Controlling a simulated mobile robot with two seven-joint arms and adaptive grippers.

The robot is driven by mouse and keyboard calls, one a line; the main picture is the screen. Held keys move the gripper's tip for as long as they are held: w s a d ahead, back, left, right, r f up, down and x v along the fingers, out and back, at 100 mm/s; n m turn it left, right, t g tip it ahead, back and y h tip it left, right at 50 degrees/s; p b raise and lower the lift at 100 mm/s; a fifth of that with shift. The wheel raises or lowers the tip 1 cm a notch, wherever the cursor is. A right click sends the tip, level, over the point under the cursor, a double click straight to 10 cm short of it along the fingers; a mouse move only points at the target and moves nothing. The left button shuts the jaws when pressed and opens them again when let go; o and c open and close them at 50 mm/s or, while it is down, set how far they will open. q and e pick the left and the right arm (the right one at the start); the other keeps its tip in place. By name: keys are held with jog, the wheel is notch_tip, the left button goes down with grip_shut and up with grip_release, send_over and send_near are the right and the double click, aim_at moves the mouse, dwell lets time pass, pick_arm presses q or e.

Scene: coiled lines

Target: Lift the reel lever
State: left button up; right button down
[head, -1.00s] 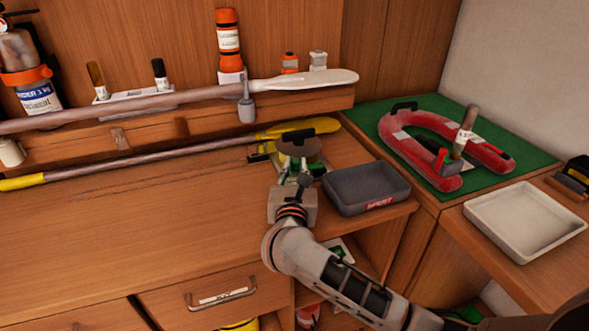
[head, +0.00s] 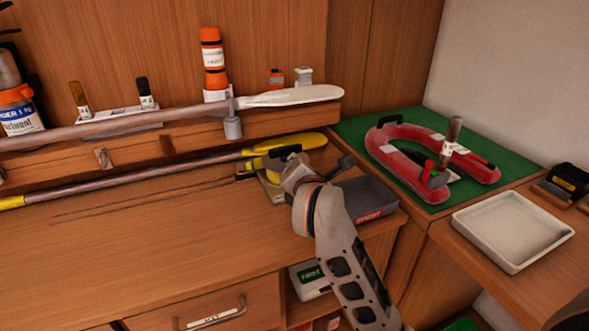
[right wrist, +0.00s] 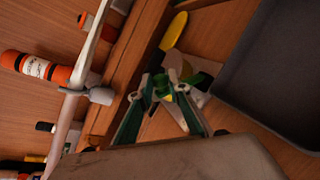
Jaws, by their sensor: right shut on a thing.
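The reel stands on a pale base plate (head: 270,188) near the back right of the bench. My right arm hides most of it in the head view. My right gripper (head: 292,165) is over it. In the right wrist view the two fingertips (right wrist: 166,88) are closed in on a small green part, apparently the reel lever (right wrist: 167,87), with the pale plate behind it. The lever's exact angle cannot be told. My left gripper is in neither view.
A dark grey tray (head: 368,197) sits close right of the reel. A yellow-bladed paddle (head: 300,142) lies just behind it. A white-bladed paddle (head: 290,96) rests along the shelf. A red horseshoe float (head: 400,165) lies on a green mat. The bench's left is clear.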

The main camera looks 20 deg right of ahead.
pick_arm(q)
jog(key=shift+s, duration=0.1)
pick_arm(e)
jog(key=shift+d+m, duration=0.3)
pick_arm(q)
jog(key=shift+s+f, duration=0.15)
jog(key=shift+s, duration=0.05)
pick_arm(e)
jog(key=shift+r, duration=0.1)
jog(key=c, duration=1.9)
grip_release()
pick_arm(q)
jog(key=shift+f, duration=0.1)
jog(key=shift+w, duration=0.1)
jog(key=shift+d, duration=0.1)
pick_arm(e)
jog(key=v, duration=1.2)
jog(key=shift+d+r, duration=0.15)
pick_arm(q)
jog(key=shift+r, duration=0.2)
